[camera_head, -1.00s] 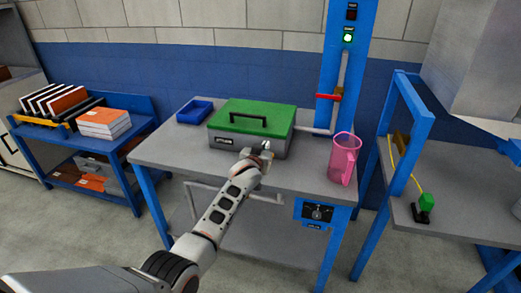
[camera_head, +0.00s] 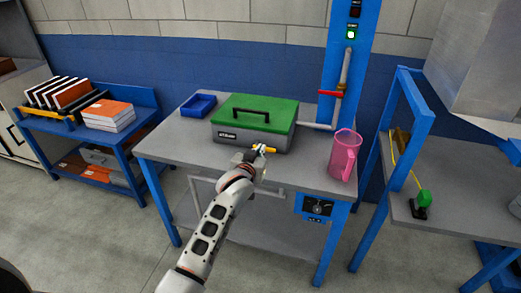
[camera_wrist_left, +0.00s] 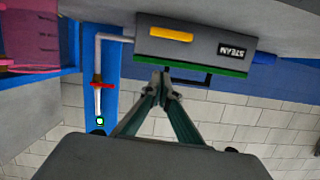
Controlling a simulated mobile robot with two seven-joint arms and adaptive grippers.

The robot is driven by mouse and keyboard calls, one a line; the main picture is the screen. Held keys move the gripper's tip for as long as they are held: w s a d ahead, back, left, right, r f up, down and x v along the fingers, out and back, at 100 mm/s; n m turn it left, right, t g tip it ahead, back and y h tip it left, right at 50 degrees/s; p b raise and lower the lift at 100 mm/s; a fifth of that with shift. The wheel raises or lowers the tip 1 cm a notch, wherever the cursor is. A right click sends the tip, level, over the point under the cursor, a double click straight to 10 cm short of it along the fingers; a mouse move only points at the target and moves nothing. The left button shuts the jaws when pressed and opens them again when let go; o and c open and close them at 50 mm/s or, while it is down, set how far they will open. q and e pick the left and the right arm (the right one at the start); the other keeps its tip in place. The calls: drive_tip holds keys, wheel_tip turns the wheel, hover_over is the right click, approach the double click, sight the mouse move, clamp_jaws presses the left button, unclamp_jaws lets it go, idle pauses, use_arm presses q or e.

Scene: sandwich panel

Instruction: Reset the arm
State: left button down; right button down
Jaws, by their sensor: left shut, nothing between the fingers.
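My left gripper (camera_head: 260,152) is shut and empty, just in front of the grey box with a green lid (camera_head: 254,110). The box stands on the grey-topped workbench (camera_head: 180,150). Its lid is down and has a black handle (camera_head: 250,116). A yellow latch (camera_head: 271,149) shows on the box front beside my fingertips. In the left wrist view the scene is upside down. There the two fingertips (camera_wrist_left: 163,77) are together, below the box front with its yellow latch (camera_wrist_left: 171,34) and STEAM label. My right gripper is not in view.
A pink jug (camera_head: 344,158) stands at the bench's right end. A blue tray (camera_head: 197,106) is at the back left. A blue post (camera_head: 345,75) with a red-handled pipe rises behind. A book cart stands left, another bench right.

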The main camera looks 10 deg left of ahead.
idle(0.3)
use_arm(q)
drive_tip(key=s+a+f+m+g, duration=0.1)
drive_tip(key=s+a+f+g, duration=0.15)
drive_tip(key=s+f, duration=1.3)
drive_tip(key=s+f+m+g+h, duration=0.1)
drive_tip(key=s+f, duration=0.3)
drive_tip(key=s, duration=0.9)
drive_tip(key=s+f+m+g+h, duration=0.1)
drive_tip(key=s+f, duration=0.3)
drive_tip(key=s, duration=0.9)
drive_tip(key=shift+a+f, duration=0.2)
drive_tip(key=shift+a, duration=0.05)
